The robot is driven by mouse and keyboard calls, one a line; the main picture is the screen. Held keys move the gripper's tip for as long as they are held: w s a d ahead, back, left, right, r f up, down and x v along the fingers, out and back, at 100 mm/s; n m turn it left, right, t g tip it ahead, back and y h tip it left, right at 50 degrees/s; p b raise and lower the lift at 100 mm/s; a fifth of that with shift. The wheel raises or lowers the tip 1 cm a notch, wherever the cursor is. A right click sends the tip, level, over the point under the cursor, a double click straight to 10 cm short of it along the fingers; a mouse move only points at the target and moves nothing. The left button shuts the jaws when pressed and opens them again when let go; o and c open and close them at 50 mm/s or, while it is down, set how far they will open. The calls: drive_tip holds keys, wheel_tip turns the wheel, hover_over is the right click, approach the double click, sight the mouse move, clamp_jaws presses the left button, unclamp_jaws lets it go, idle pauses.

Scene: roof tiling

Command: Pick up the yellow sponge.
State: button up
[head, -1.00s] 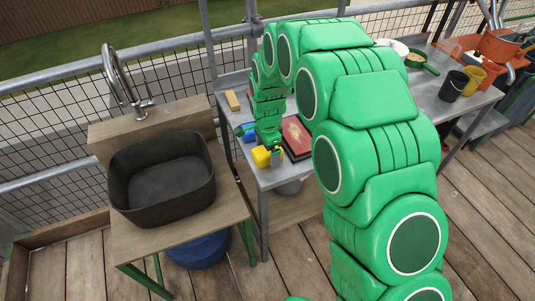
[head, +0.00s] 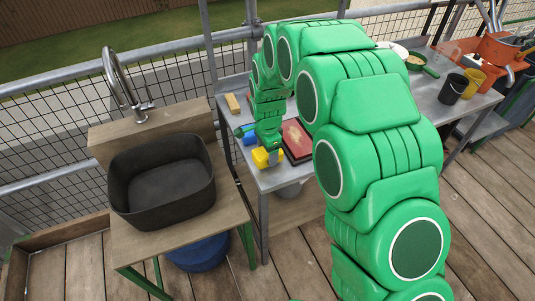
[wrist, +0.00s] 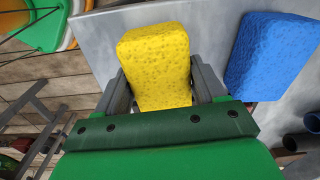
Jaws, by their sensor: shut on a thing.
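The yellow sponge (wrist: 157,62) is between the two grey fingers of my gripper (wrist: 161,84) in the wrist view. The fingers press on its two sides, and its near end is hidden behind the green palm. In the head view the sponge (head: 261,157) shows at the near left corner of the grey metal table (head: 268,181), under my wrist. I cannot tell whether it touches the tabletop or is slightly above it.
A blue sponge (wrist: 272,55) lies right beside the yellow one. A red book (head: 296,141) and a wooden block (head: 232,103) are on the table. A black basin (head: 162,180) stands on a wooden stand to the left. Cups (head: 452,88) and a pan are farther right.

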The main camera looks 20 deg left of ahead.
wheel_tip(320, 180, up, 3)
drive_tip(key=shift+f, duration=0.15)
drive_tip(key=s+d+r, duration=0.8)
drive_tip(key=s+r, duration=0.1)
drive_tip(key=s, duration=0.2)
drive_tip(key=shift+s+r, duration=0.2)
drive_tip(key=shift+r, duration=0.05)
drive_tip(key=o, duration=0.3)
drive_tip(key=shift+c, duration=1.2)
